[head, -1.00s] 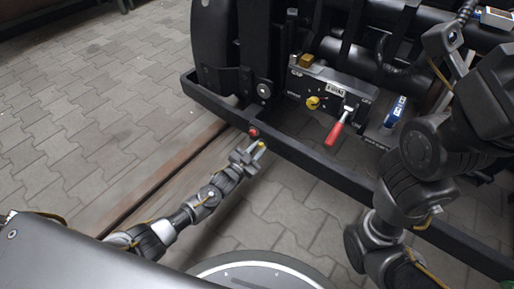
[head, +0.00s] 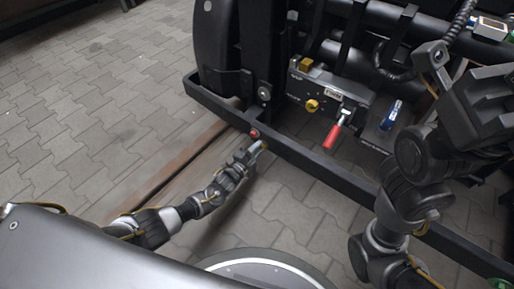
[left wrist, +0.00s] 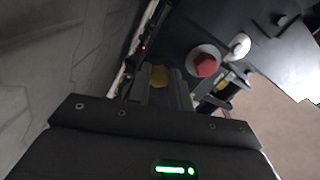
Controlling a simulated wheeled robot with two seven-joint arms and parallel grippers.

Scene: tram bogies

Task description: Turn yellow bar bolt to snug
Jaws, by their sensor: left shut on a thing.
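My left gripper (head: 258,147) is at the front side of the black frame bar (head: 320,162), just below a red bolt head (head: 254,134). In the left wrist view, the left gripper's fingers (left wrist: 159,88) are shut on the yellow bar bolt (left wrist: 158,75). The bolt's head shows between the fingertips, and the rest of it is hidden. The red bolt head, on a pale round washer, shows just to the right of the fingers (left wrist: 205,66). My right arm is at the right in the head view; its fingers cannot be made out.
Behind the bar is a grey box with a yellow knob (head: 312,105), a red-handled lever (head: 333,136) and a yellow-brown block (head: 306,63). A silver bolt (left wrist: 240,45) shows near the red one. Paving left of the frame is open.

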